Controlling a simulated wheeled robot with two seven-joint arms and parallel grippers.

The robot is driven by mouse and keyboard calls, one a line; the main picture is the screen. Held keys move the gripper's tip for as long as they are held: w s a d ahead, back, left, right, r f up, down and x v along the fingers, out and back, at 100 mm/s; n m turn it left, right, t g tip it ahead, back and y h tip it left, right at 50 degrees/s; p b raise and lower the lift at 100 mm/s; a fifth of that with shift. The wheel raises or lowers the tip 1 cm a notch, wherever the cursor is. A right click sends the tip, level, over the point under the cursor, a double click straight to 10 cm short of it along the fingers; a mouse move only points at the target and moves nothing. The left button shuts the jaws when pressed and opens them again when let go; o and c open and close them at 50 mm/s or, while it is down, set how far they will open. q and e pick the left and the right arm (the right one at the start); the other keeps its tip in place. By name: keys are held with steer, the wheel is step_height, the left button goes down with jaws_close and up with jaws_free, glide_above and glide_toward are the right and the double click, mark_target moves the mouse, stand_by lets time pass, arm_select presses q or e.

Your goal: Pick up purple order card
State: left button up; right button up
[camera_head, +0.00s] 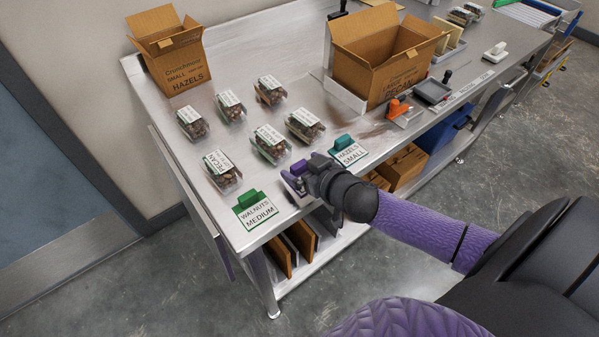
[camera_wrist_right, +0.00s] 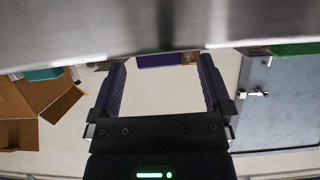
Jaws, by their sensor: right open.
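The purple order card's raised purple block (camera_head: 299,167) shows at the table's front edge, between the green WALNUTS MEDIUM card (camera_head: 257,213) and the teal HAZELS SMALL card (camera_head: 347,152). Most of the card is hidden by my right gripper (camera_head: 297,182), which is right at it. In the right wrist view, the open gripper (camera_wrist_right: 161,70) has its two fingers apart, with a purple piece (camera_wrist_right: 157,60) showing between and beyond the tips. I cannot tell whether the fingers touch it. My left gripper is not in view.
Several clamshell trays of nuts (camera_head: 272,145) stand behind the cards. An open HAZELS box (camera_head: 172,62) and an open PECAN box (camera_head: 372,65) stand farther back. An orange-handled tool (camera_head: 399,108) lies to the right. Boards (camera_head: 302,238) stand on the shelf below.

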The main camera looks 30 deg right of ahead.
steer(key=shift+x, duration=1.1)
steer(key=c, duration=1.3)
